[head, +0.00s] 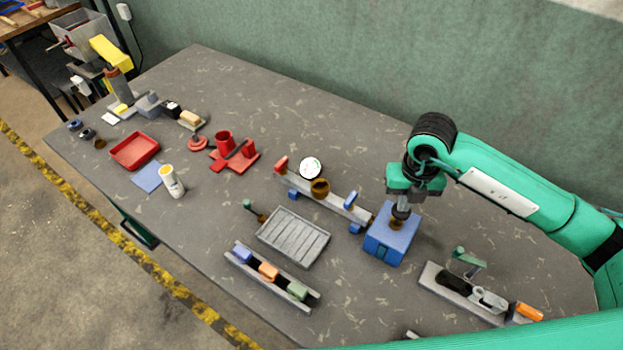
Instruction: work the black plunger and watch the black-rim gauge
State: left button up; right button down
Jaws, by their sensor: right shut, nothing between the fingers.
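The blue box (388,247) stands on the table at centre right. My right gripper (401,211) points straight down over its top, shut and empty. A small dark and brown piece (397,224) shows between the fingertips and the box top; the gripper mostly hides it, so I cannot tell whether this is the black plunger or whether the fingers touch it. A round white gauge (310,168) with a thin dark rim stands behind the grey beam; its reading is too small to make out. My left gripper is not in view.
Left of the box lie a grey beam with a brown cup (320,187), a grey ribbed tray (293,237) and a rail of coloured blocks (269,271). A grey fixture with an orange handle (529,312) sits at lower right. Red parts (235,158) stand farther left.

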jog(key=shift+f+b, duration=0.6)
jog(key=shift+f, duration=0.3)
jog(key=shift+r+p, duration=0.65)
jog(key=shift+r, duration=0.3)
jog(key=shift+r+p, duration=1.45)
jog(key=shift+r, duration=1.55)
jog(key=shift+r, duration=0.1)
